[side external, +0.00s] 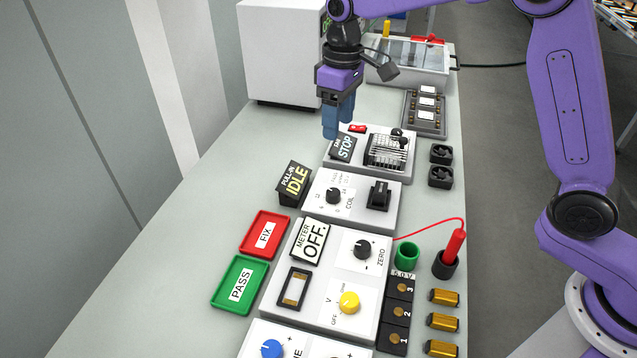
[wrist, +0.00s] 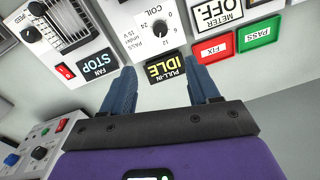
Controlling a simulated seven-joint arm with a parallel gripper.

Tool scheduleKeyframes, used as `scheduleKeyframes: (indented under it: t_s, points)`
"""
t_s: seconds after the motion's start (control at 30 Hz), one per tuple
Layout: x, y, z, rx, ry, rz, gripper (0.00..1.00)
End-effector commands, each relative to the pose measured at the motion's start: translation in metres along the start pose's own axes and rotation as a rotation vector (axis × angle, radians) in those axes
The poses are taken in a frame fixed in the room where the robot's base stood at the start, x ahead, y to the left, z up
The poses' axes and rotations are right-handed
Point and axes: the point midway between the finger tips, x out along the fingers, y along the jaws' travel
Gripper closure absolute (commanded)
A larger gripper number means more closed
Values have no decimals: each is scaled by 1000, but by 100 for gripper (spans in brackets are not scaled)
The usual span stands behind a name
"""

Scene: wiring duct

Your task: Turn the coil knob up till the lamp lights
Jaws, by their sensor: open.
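The coil knob (side external: 333,196) is a small black dial on a white panel marked COIL. It also shows at the top of the wrist view (wrist: 160,29), near a scale with 6 and 12. A black sign reading PULL-IN IDLE (side external: 294,183) stands at the panel's left; I see no lit lamp. A black rocker-like part (side external: 379,195) sits right of the knob. My gripper (side external: 330,132) is open and empty, above the bench near the FAN STOP sign, apart from the knob. In the wrist view its two blue fingers (wrist: 163,78) frame the IDLE sign.
The fan unit (side external: 372,165) with its STOP sign (side external: 345,147) stands behind the coil panel. The meter panel (side external: 310,278) is in front. Red FIX (side external: 265,234) and green PASS (side external: 239,284) trays lie left. A red probe (side external: 455,245) stands right.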

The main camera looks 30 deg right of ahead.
Motion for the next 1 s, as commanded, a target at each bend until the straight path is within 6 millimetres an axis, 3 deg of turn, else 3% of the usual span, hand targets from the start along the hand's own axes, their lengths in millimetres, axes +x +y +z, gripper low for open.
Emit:
scheduleKeyframes:
  t_s: [0.17,0.37,1.0]
  points:
    - [2,0,1,171,8,-1,40]
    - [15,0,2,202,7,-1,40]
    - [132,-1,1,198,4,-2,40]
